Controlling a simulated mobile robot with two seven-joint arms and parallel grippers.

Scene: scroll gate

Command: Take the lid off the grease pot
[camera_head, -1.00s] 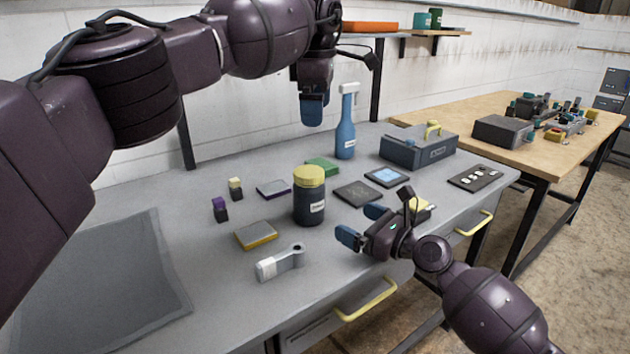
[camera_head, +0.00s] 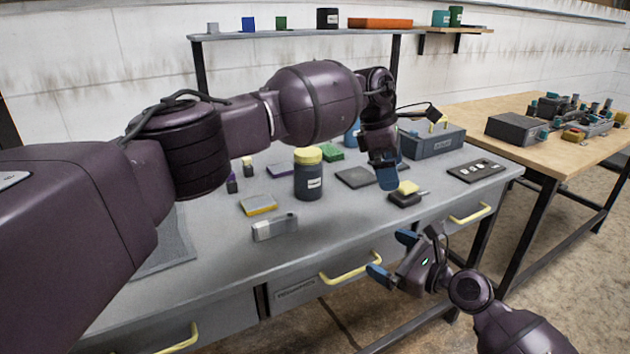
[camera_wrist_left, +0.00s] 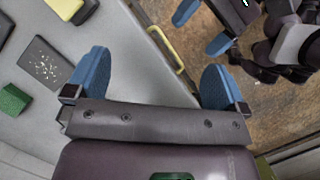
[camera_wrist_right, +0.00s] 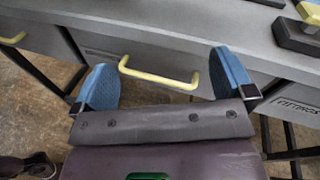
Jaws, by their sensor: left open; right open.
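The grease pot, a dark jar (camera_head: 308,184) with a yellow lid (camera_head: 308,155), stands upright on the grey workbench in the head view. The lid sits on top of the jar. My left gripper (camera_head: 387,176) is open and empty, to the right of the pot and apart from it, pointing down. In the left wrist view its blue fingers (camera_wrist_left: 155,80) are spread over the bench edge and floor. My right gripper (camera_head: 392,257) is open and empty, low in front of the bench. The right wrist view shows its fingers (camera_wrist_right: 160,77) before a drawer handle. Neither wrist view shows the pot.
A grey handled tool (camera_head: 274,228) and a yellow-edged block (camera_head: 258,205) lie near the pot. A black block with a yellow top (camera_head: 405,198) is close to my left gripper. Yellow drawer handles (camera_head: 351,270) stick out in front. A toolbox (camera_head: 432,143) stands at the back right.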

